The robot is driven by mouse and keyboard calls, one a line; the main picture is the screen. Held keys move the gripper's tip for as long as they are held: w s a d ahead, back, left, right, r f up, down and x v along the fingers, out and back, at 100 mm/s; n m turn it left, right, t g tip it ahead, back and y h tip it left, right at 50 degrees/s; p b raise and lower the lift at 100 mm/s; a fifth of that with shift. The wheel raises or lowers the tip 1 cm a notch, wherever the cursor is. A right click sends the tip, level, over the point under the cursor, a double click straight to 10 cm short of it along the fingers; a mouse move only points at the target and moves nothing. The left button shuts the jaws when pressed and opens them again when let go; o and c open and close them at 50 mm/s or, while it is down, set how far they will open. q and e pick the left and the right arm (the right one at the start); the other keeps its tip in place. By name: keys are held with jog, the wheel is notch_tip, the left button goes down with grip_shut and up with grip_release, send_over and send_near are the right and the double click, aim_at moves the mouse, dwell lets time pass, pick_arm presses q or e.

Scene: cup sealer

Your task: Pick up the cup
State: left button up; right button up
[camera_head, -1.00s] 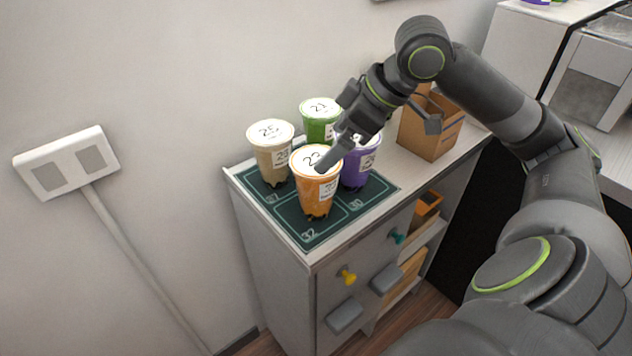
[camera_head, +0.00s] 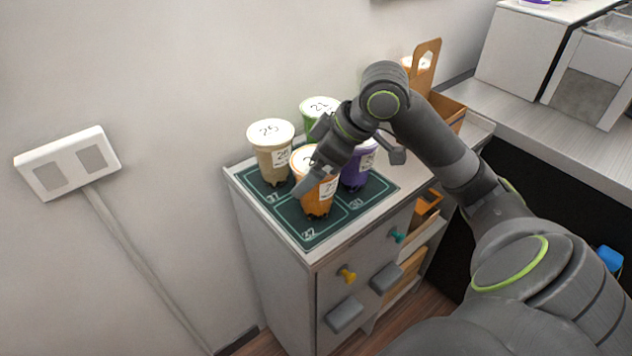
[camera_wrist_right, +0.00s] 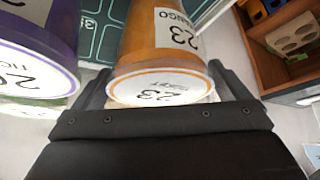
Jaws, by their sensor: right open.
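The orange cup (camera_head: 316,200) with a white lid stands upright on the dark green mat (camera_head: 348,217). In the right wrist view the orange cup (camera_wrist_right: 160,45), labelled 23 and mango, lies between the fingers. My right gripper (camera_head: 310,180) is open around its upper part; I cannot tell whether a finger touches it. The tan cup (camera_head: 271,155), labelled 25, stands behind left. The purple cup (camera_head: 356,170) is behind right, partly hidden by the gripper; it also shows in the wrist view (camera_wrist_right: 40,45). The green cup (camera_head: 309,119) is at the back, partly hidden. My left gripper is not in view.
The mat lies on a small cabinet (camera_head: 275,255) against the wall, with yellow and teal knobs on its front. A cardboard carrier (camera_head: 449,112) with a cup stands at the right, behind my arm. A grey counter is farther right.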

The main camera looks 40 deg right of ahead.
jog(key=shift+w+a+f, duration=0.15)
jog(key=shift+w+f, duration=0.05)
jog(key=shift+f, duration=0.25)
jog(key=c, duration=1.1)
jog(key=shift+r, duration=0.15)
notch_tip(320, 180, up, 10)
jog(key=shift+f, duration=0.1)
